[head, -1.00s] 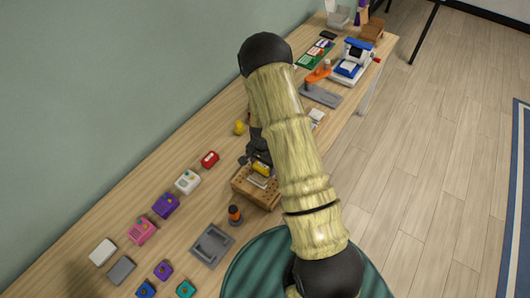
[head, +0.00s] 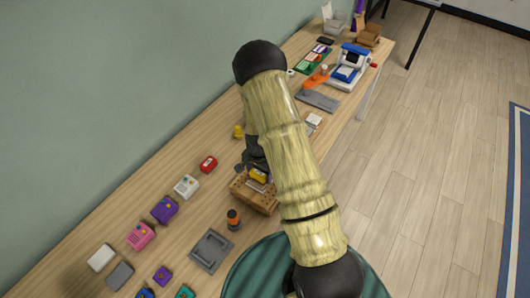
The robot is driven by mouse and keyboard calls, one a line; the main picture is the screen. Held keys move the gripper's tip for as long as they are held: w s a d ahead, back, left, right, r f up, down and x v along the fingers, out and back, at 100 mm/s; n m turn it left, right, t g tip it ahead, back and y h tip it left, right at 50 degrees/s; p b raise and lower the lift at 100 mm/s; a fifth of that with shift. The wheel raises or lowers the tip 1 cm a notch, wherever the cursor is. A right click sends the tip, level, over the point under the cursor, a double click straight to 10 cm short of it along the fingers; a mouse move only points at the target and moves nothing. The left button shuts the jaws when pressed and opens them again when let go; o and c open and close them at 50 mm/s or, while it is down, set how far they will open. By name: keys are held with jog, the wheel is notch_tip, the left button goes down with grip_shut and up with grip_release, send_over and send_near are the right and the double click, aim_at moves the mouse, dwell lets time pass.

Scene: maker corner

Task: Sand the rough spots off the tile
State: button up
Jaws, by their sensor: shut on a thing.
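My gripper (head: 257,167) is mostly hidden behind my own arm. It is shut on a yellow block (head: 259,175), which looks like the sanding block. The block is over a brown wooden stand with holes (head: 262,203). A pale grey flat piece, probably the tile (head: 255,186), lies on top of the stand, right by the yellow block. Whether the block touches the tile, and any rough spots on it, cannot be made out at this size.
A small dark bottle with an orange band (head: 233,216) and a grey tray (head: 211,251) stand in front of the stand. A red box (head: 208,164) and a yellow object (head: 238,131) are behind it. Several coloured boxes fill the near left. A printer-like machine (head: 349,66) stands farther back.

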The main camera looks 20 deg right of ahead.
jog(key=shift+w+d, duration=0.2)
jog(key=shift+d, duration=0.15)
jog(key=shift+w+d+r, duration=0.1)
jog(key=shift+w+d, duration=0.35)
jog(key=shift+d, duration=0.35)
notch_tip(320, 180, up, 4)
jog(key=shift+s+a+r+p, duration=0.1)
jog(key=shift+s+a+p, duration=0.05)
jog(key=shift+p, duration=1.1)
jog(key=shift+r, duration=0.35)
jog(key=shift+d+r+p, duration=0.25)
jog(key=shift+r+p, duration=0.1)
jog(key=shift+p, duration=0.2)
jog(key=shift+a+r+p, duration=0.15)
jog(key=shift+r+p, duration=0.6)
jog(key=shift+r, duration=0.45)
jog(key=shift+a+f, duration=0.1)
